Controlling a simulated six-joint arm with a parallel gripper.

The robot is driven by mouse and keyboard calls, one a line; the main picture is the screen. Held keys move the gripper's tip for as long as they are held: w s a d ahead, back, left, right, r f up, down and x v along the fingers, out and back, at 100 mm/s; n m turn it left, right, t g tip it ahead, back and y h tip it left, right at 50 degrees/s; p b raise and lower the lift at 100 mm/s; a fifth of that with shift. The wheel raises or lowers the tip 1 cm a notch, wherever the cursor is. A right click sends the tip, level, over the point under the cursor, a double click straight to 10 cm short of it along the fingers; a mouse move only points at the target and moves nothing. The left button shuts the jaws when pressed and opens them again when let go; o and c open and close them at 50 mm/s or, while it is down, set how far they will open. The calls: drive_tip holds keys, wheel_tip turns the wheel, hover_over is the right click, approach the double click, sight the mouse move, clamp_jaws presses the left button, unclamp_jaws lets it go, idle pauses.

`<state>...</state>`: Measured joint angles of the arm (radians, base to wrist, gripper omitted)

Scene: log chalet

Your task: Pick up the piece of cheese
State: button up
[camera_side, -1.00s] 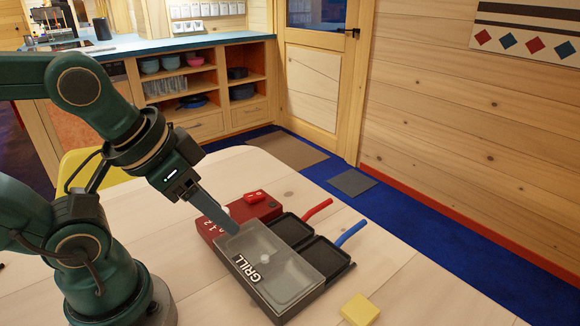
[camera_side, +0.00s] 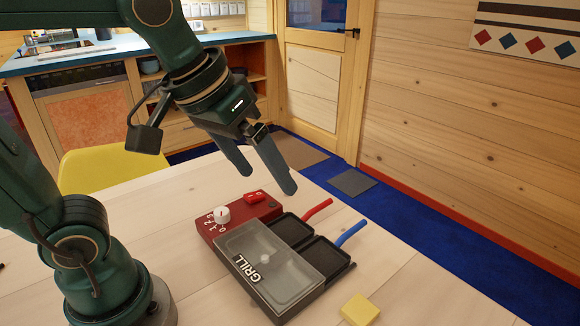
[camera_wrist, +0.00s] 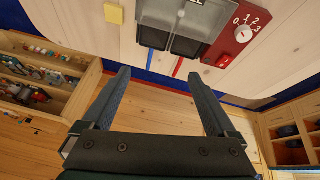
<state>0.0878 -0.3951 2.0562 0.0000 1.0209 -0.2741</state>
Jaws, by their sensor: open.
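The piece of cheese (camera_side: 360,309) is a small flat yellow square lying on the wooden table at the front, right of the grill. It also shows in the wrist view (camera_wrist: 114,13) at the top left. My gripper (camera_side: 268,182) is open and empty, raised above the far side of the grill, well apart from the cheese. In the wrist view its two fingers (camera_wrist: 160,78) are spread with nothing between them.
The red and grey grill (camera_side: 270,265) with a glass-like lid stands mid-table, with a white knob (camera_side: 222,215). Two small black pans with a red handle (camera_side: 318,209) and a blue handle (camera_side: 351,233) sit at its right side. The table right of the cheese is clear.

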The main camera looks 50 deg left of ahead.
drive_tip(key=w+d+f+g, duration=0.1)
drive_tip(key=w+d, duration=0.3)
drive_tip(key=w, duration=0.2)
drive_tip(key=m+g, duration=0.2)
drive_tip(key=g, duration=0.2)
hover_over(361, 310)
wheel_tip(361, 310, down, 15)
drive_tip(key=shift+r, duration=0.1)
drive_tip(key=shift+f, duration=2.35)
drive_tip(key=c, duration=1.4)
drive_tip(key=shift+c, duration=0.2)
drive_tip(key=shift+r, duration=0.15)
